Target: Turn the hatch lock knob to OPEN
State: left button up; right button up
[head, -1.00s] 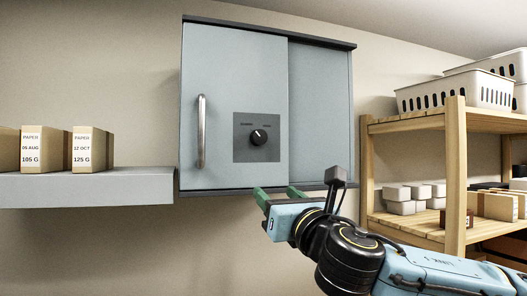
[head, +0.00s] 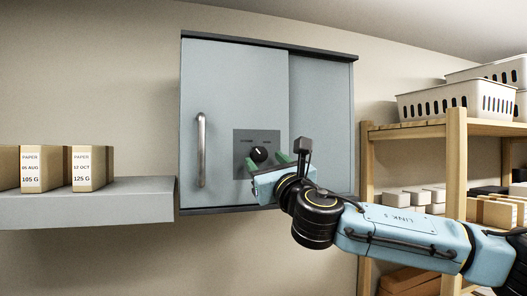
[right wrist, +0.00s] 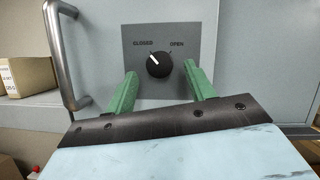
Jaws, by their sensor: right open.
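The black round lock knob (head: 259,154) sits on a dark grey plate (head: 243,137) on the blue-grey hatch door (head: 222,85). In the right wrist view the knob (right wrist: 159,64) has its white mark pointing up-left, toward the word CLOSED; OPEN is printed at the upper right. My right gripper (head: 267,162) is open, with its green fingers just below the knob in the head view. My left gripper is not in view.
A vertical metal handle (head: 201,150) stands out left of the knob. A grey shelf (head: 90,207) with paper boxes (head: 90,167) is at the left. A wooden rack (head: 456,165) with white baskets (head: 455,99) and small boxes stands at the right.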

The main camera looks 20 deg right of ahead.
jog(key=shift+x, duration=1.05)
jog(key=c, duration=1)
